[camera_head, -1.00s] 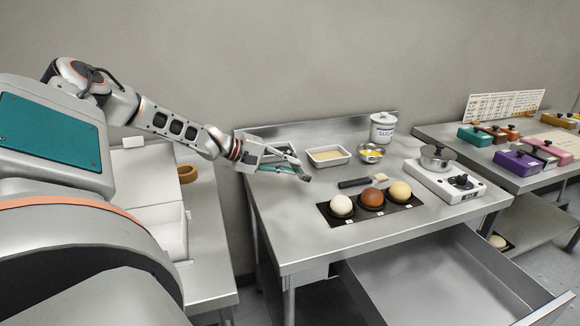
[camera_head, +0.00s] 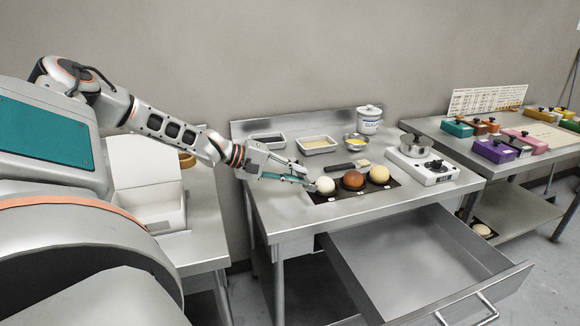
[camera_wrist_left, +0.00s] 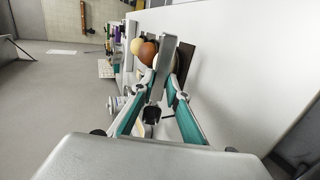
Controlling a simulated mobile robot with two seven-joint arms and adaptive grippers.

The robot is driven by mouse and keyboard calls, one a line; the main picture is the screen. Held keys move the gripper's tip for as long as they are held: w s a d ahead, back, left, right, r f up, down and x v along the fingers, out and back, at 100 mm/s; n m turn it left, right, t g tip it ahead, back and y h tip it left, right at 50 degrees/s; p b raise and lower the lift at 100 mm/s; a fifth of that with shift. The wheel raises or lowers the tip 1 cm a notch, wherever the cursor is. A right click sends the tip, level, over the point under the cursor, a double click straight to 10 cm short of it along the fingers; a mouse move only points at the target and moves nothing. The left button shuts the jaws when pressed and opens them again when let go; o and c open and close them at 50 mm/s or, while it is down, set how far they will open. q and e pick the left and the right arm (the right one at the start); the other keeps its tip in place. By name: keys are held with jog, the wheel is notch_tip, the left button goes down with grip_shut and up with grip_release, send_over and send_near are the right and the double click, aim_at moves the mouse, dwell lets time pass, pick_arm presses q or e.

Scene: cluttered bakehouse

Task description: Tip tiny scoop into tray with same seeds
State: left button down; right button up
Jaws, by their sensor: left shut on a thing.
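My left gripper (camera_head: 307,182) is low over the steel table, close to the left side of the white ball (camera_head: 325,185). It is shut on a narrow grey piece (camera_wrist_left: 163,66), seen between the teal-lined fingers in the left wrist view; it looks like the tiny scoop. Its bowl and any seeds in it cannot be made out. At the back of the table are a tray with dark contents (camera_head: 267,142) and a white tray with pale, seed-like contents (camera_head: 317,145). The gripper is in front of both trays, apart from them. My right gripper is not in view.
A brown ball (camera_head: 353,180) and a cream ball (camera_head: 379,174) share the black slate (camera_head: 345,195). Behind lie a dark-handled brush (camera_head: 340,167) and a metal bowl (camera_head: 357,144) with yellow contents. A scale (camera_head: 434,173) stands right. An open drawer (camera_head: 420,255) juts out in front.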

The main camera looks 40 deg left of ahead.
pick_arm(q)
jog(key=s+d+f+m+g+h, duration=0.1)
jog(key=s+d+m, duration=0.1)
jog(key=s+d, duration=0.5)
jog(key=s+d+f+m+g+h, duration=0.1)
jog(key=s+d+h, duration=0.1)
jog(key=d, duration=1)
jog(key=s+d+m+g+h, duration=0.1)
jog(key=s+d+m, duration=0.1)
jog(key=s+d, duration=0.5)
jog(key=shift+w+a+f+n+t+y, duration=0.1)
jog(key=shift+w+a+n+t+y, duration=0.35)
jog(key=shift+w+a, duration=0.65)
jog(key=shift+w+a+f+n+t+y, duration=0.15)
jog(key=shift+w+a+n+y, duration=0.3)
jog(key=shift+w+a+n, duration=0.55)
jog(key=shift+w+a, duration=0.1)
jog(key=shift+w, duration=0.1)
jog(key=shift+a+f+t+y, duration=0.25)
jog(key=shift+a+t+y, duration=0.05)
jog(key=shift+a, duration=0.45)
jog(key=shift+d+f, duration=0.1)
jog(key=shift+f, duration=0.05)
